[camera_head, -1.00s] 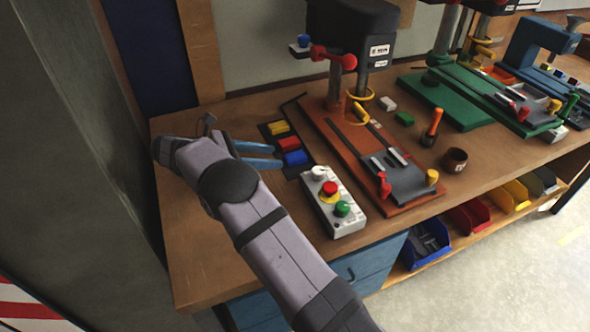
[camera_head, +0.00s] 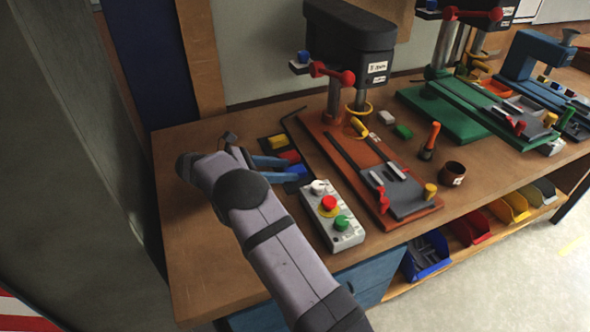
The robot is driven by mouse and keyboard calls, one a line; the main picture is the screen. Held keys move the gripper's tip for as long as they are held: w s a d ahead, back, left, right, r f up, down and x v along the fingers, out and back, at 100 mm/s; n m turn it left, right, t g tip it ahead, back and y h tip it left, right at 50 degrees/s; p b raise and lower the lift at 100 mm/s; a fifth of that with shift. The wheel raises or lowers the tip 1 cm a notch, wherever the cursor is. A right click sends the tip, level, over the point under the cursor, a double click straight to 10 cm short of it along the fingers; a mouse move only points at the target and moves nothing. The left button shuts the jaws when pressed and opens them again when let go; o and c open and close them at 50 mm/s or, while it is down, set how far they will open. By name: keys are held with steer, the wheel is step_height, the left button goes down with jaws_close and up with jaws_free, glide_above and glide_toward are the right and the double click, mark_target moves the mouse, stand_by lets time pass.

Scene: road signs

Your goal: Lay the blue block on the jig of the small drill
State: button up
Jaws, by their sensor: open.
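The blue block (camera_head: 299,171) lies on a dark tray (camera_head: 266,139) at the left of the bench, in front of a red block (camera_head: 289,157) and a yellow block (camera_head: 277,142). My gripper (camera_head: 287,169) has two blue fingers, open, reaching in from the left. The fingertips are at the blue block, one on its far side and one on its near side; whether they touch it I cannot tell. A drill press with an orange base (camera_head: 337,128) carries a grey jig (camera_head: 402,194) at its front, with nothing blue on it. Its label is too small to read.
A control box with red and green buttons (camera_head: 333,217) stands between my arm and the orange base. An orange-handled tool (camera_head: 429,141) and a brown cup (camera_head: 451,174) stand right of it. A green-based drill (camera_head: 449,113) and a blue press (camera_head: 529,66) are farther right.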

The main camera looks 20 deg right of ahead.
steer(key=shift+x, duration=1)
steer(key=c, duration=1)
steer(key=shift+r, duration=0.1)
step_height(320, 180, up, 10)
steer(key=b, duration=0.1)
step_height(320, 180, up, 6)
steer(key=p, duration=0.6)
glide_above(289, 171)
steer(key=shift+a, duration=0.1)
